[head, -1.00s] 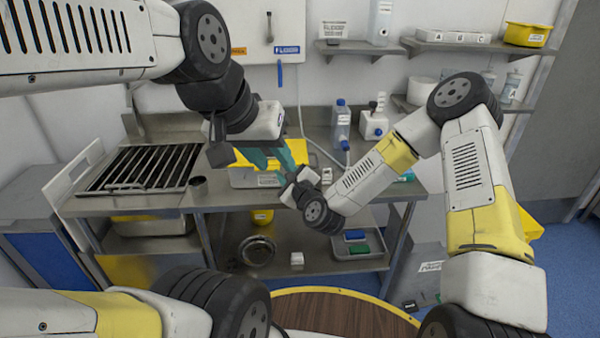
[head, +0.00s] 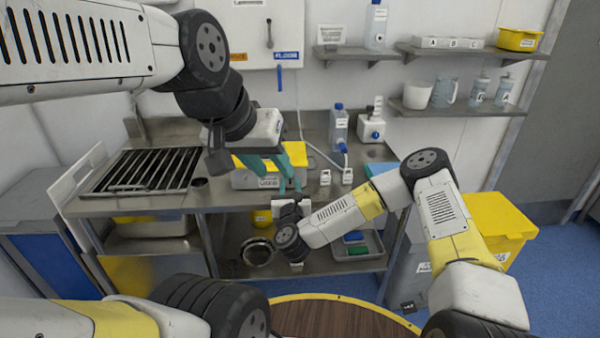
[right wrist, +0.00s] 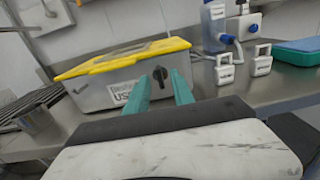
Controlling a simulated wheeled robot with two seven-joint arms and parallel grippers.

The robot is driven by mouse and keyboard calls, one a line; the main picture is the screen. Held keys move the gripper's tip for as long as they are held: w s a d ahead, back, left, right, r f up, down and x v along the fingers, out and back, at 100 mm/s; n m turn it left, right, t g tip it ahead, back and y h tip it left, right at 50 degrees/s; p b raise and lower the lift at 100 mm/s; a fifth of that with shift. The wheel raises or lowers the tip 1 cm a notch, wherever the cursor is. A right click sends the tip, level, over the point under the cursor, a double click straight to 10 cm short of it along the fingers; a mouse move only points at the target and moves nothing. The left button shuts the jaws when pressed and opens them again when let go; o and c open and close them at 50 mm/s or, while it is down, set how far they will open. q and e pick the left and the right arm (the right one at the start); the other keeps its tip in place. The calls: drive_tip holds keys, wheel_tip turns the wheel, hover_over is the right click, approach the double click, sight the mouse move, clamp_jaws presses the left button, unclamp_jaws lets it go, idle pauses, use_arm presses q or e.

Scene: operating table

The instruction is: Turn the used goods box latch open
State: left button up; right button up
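The used goods box is grey with a yellow lid (head: 297,152) and stands on the steel counter. Its label and front wall (right wrist: 95,98) face me in the right wrist view. A black latch (right wrist: 159,78) sits upright on the front, just under the lid. My right gripper (right wrist: 160,88) is open and empty; its teal fingers point at the box front, with the latch seen in the gap between the tips. Contact cannot be told. In the head view my right gripper (head: 290,182) is before the box front. My left gripper (head: 270,168) hangs above the box, fingers apart, partly hiding it.
A black grill rack (head: 145,170) lies left on the counter with a small metal cup (head: 199,187). A blue-capped bottle (head: 339,125), a white container (head: 371,125) and small white labelled items (right wrist: 262,60) stand to the right. A lower shelf holds a tray (head: 372,243).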

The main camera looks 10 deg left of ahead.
drive_tip(key=shift+x, duration=1.2)
drive_tip(key=shift+c, duration=0.2)
clamp_jaws()
